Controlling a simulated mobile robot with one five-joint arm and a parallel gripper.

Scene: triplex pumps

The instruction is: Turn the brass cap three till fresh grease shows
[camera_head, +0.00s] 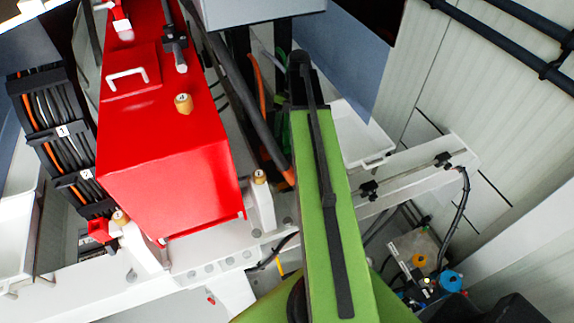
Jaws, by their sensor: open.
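Three small brass caps show. One brass cap (183,104) stands on the front of the red pump housing (165,160) and has a small dark mark on top. A second brass cap (259,177) sits on a white post to the right of the housing. A third brass cap (120,218) sits on a white post at the lower left. The marks on the caps are too small to read surely, so I cannot tell which is cap three. No fresh grease is visible at any of them. My gripper is not in view; my green arm crosses the middle.
A black cable rack (60,135) with orange and black cables stands left of the housing. A white rail (420,165) with black clamps runs at the right. Blue and orange fittings (450,281) lie low at the right. A dark hose passes between the housing and my arm.

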